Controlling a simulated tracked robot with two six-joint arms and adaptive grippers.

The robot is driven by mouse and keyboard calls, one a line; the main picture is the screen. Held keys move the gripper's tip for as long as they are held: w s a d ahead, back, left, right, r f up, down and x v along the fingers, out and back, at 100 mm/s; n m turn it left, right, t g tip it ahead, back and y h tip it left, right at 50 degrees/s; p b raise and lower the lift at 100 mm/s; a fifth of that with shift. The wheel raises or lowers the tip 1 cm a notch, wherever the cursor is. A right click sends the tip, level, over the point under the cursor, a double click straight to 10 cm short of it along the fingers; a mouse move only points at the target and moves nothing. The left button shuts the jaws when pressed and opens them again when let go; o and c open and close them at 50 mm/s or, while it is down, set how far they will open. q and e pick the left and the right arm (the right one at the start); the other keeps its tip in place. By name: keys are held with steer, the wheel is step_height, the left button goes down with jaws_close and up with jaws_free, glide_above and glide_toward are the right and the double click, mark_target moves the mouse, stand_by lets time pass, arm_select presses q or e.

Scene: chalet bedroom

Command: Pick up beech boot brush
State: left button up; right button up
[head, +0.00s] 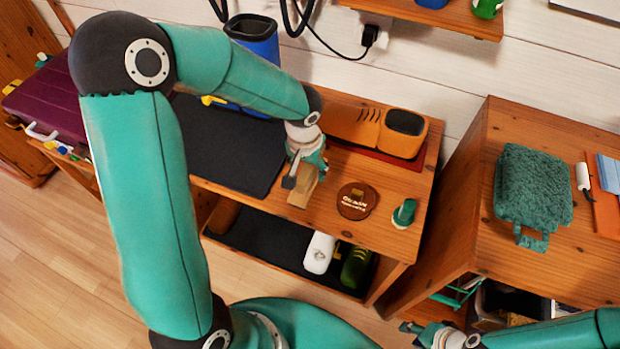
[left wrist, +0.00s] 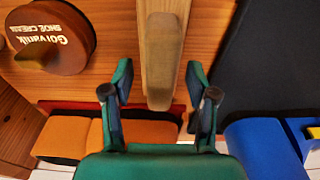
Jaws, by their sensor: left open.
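The beech boot brush (head: 301,192) lies on the wooden bench top, beside the dark mat. My left gripper (head: 304,176) is right over it and partly hides it. In the left wrist view the brush (left wrist: 163,45) is a long pale wooden bar with a darker middle. Its near end lies between the spread fingers of my left gripper (left wrist: 158,88), with a gap on both sides. The fingers are open and hold nothing. My right gripper (head: 412,330) is low at the right, away from the brush; its jaws are too small to judge.
A round brown shoe cream tin (head: 357,201) and a green-and-white item (head: 404,213) stand right of the brush. An orange-brown box-like item (head: 372,128) is behind it. The dark mat (head: 228,150) lies left. A lower shelf holds a white bottle (head: 319,252).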

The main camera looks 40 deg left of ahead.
mark_target(308, 167)
arm_select(q)
jaws_close()
stand_by(0.3)
step_height(308, 167, up, 20)
steer(key=p, duration=0.3)
stand_by(0.4)
